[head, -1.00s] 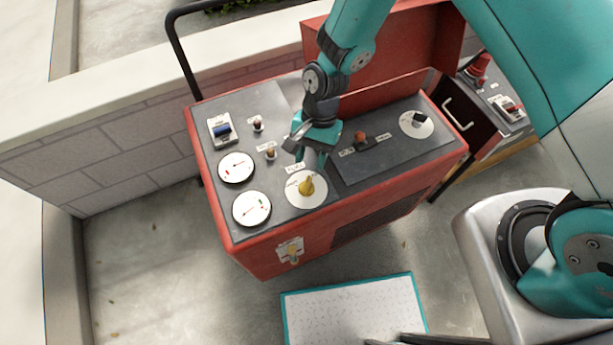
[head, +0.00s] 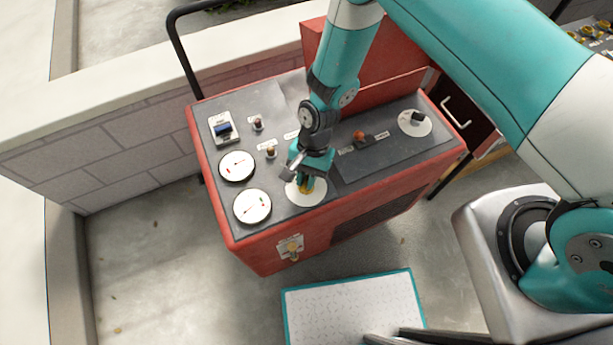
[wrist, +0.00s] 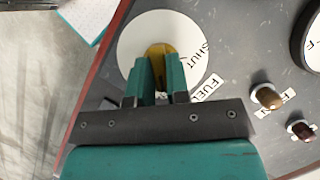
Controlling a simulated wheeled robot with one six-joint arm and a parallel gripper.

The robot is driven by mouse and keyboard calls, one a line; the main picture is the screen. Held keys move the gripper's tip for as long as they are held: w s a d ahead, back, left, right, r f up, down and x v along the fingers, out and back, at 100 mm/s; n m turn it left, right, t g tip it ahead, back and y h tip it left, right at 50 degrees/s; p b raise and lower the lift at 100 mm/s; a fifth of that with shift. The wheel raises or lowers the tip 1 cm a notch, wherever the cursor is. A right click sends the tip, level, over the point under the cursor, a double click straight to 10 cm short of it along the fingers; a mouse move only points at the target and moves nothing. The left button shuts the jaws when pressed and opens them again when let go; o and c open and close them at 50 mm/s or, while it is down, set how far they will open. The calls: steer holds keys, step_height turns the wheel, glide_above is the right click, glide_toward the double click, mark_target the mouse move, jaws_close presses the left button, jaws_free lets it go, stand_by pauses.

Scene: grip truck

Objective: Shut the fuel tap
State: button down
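The fuel tap is a yellow handle (head: 319,184) on a round white plate (head: 306,197) on the red machine's dark top panel. In the wrist view the yellow handle (wrist: 158,52) shows between and beyond my teal fingers, near printed words SHUT and FUEL on and beside the plate (wrist: 130,45). My gripper (head: 306,184) is down at the handle, one finger to each side in the wrist view (wrist: 160,75). The fingers hide part of the handle. I cannot tell whether they touch it.
Two round gauges (head: 237,166) and (head: 252,207), a blue switch (head: 223,129) and small brown knobs (head: 270,151) are left of the tap. An orange-red control (head: 359,136) and a black knob (head: 418,117) are to its right. A yellow part (head: 292,248) is on the machine's front.

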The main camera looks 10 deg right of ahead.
steer(key=shift+s+f, duration=0.15)
steer(key=shift+f, duration=0.05)
steer(key=n+h+b, duration=0.1)
steer(key=n, duration=0.1)
steer(key=shift+f+n+g+b, duration=0.1)
steer(key=shift+n+g+b, duration=0.2)
steer(key=shift+n+b, duration=0.1)
steer(key=n+h+b, duration=0.2)
steer(key=n, duration=0.3)
steer(key=shift+s+a, duration=0.1)
steer(key=shift+a, duration=0.05)
steer(key=n+h, duration=0.1)
steer(key=n, duration=0.2)
steer(key=n+h+b, duration=0.1)
steer(key=n, duration=0.2)
steer(key=shift+s+t+b, duration=0.1)
steer(key=shift+t+b, duration=0.2)
steer(key=shift+t, duration=0.1)
steer(key=shift+n+t+h, duration=0.6)
steer(key=shift+n+t, duration=0.1)
steer(key=shift+n, duration=1.4)
